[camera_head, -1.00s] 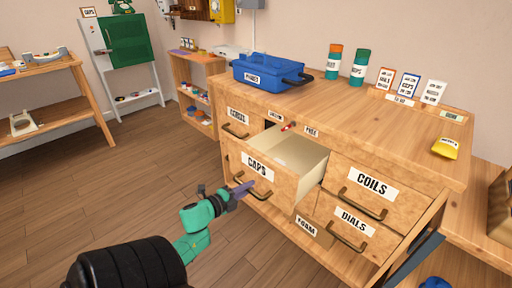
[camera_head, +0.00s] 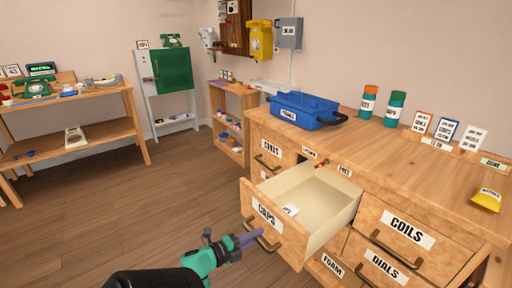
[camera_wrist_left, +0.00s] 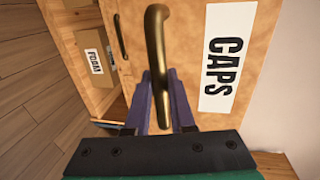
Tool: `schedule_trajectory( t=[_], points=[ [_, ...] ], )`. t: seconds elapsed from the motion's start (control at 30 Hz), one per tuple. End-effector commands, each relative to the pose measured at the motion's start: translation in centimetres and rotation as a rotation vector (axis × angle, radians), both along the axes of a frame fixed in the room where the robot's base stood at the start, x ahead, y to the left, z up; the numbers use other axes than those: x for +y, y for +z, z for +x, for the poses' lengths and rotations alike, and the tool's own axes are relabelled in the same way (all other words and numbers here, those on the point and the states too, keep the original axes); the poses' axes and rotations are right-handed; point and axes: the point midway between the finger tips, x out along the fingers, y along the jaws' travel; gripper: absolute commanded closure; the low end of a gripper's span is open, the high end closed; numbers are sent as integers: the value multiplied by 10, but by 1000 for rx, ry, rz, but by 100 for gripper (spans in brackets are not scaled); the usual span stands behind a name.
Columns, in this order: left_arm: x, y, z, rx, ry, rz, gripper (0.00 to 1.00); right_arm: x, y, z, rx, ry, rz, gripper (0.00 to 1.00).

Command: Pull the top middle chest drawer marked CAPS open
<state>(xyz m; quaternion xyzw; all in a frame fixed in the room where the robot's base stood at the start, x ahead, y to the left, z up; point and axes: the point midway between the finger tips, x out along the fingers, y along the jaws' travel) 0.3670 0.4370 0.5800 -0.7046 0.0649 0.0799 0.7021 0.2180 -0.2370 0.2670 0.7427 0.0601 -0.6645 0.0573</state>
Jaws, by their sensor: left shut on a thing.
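The CAPS drawer (camera_head: 276,222) is in the top middle of the wooden chest and is pulled well out, so its pale interior (camera_head: 318,200) shows. A small white label or card (camera_head: 290,210) lies inside it. Its brass handle (camera_head: 262,236) is on the front, below and beside the CAPS label. My left gripper (camera_head: 250,238) is shut on this handle. In the left wrist view the purple fingers stand on both sides of the brass handle (camera_wrist_left: 158,60), next to the CAPS label (camera_wrist_left: 222,58). My right gripper is not in view.
The chest top holds a blue toolbox (camera_head: 305,110), two bottles (camera_head: 368,102), several cards and a yellow packet (camera_head: 487,200). COILS (camera_head: 408,232) and DIALS drawers sit to the right, shut. Open floor (camera_head: 120,215) lies left of the chest.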

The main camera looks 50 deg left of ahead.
Motion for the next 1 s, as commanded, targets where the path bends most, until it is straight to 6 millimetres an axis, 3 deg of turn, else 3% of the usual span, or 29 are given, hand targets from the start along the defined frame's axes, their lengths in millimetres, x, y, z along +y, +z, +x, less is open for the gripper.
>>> schedule_trajectory(
  t=[0.03,0.07,0.1,0.13,0.43,0.57,0.67,1.0],
  points=[
    [0,0,0,1,0,0,100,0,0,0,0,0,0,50],
    [0,0,0,1,0,0,66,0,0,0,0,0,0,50],
    [0,0,0,1,0,0,51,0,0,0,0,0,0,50],
    [0,0,0,1,0,0,48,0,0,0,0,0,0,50],
    [0,0,-1,1,0,0,48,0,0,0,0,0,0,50],
    [0,2,-11,3,2,-2,48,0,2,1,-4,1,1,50],
    [0,7,-30,5,3,-1,48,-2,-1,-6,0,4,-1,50],
    [-2,25,-121,4,4,-1,48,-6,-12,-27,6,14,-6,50]
  ],
)
